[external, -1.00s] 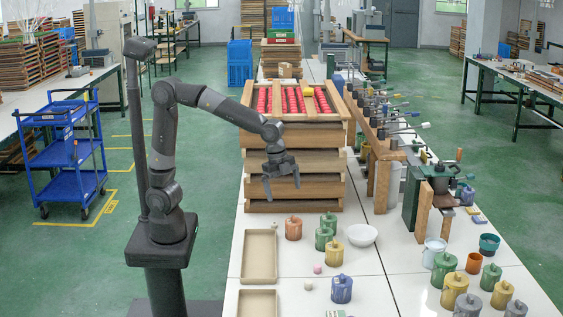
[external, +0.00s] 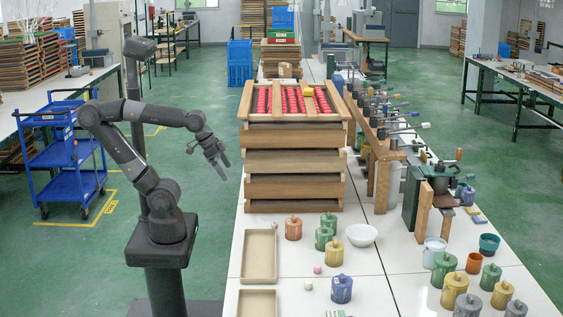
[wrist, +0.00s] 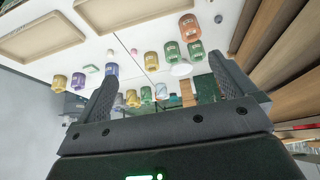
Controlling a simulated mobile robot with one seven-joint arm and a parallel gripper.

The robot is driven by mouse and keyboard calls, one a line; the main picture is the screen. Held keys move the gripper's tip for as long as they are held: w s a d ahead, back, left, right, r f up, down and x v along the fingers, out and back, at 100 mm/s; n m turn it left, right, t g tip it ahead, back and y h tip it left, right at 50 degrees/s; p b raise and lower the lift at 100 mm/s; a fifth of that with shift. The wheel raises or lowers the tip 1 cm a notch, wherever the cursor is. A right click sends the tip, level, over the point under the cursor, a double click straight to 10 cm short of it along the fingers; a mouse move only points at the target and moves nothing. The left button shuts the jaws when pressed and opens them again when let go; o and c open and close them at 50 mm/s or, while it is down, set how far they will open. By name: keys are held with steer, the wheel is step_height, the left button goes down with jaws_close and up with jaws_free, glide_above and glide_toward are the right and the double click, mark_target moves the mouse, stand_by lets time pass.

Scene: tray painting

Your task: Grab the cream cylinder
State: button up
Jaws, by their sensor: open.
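A small cream piece (external: 308,286), the likely cream cylinder, lies on the white table between the tan trays and the blue lidded pot. It is too small to tell its exact shape. A small pale piece (wrist: 110,54) near the trays in the wrist view looks like the same one. My gripper (external: 221,170) is open and empty. It hangs left of the table edge, beside the wooden stack and well away from the cream piece. Its two fingers (wrist: 165,68) are spread apart in the wrist view.
A pink piece (external: 317,269) lies close to the cream one. Lidded pots, terracotta (external: 293,229), yellow (external: 333,256) and blue (external: 341,290), stand around. A tan tray (external: 246,259) lies at left. The tall wooden stack (external: 293,160) and white bowl (external: 361,243) are behind.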

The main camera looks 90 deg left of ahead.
steer(key=shift+s+f, duration=0.1)
steer(key=c, duration=1)
steer(key=shift+c, duration=0.2)
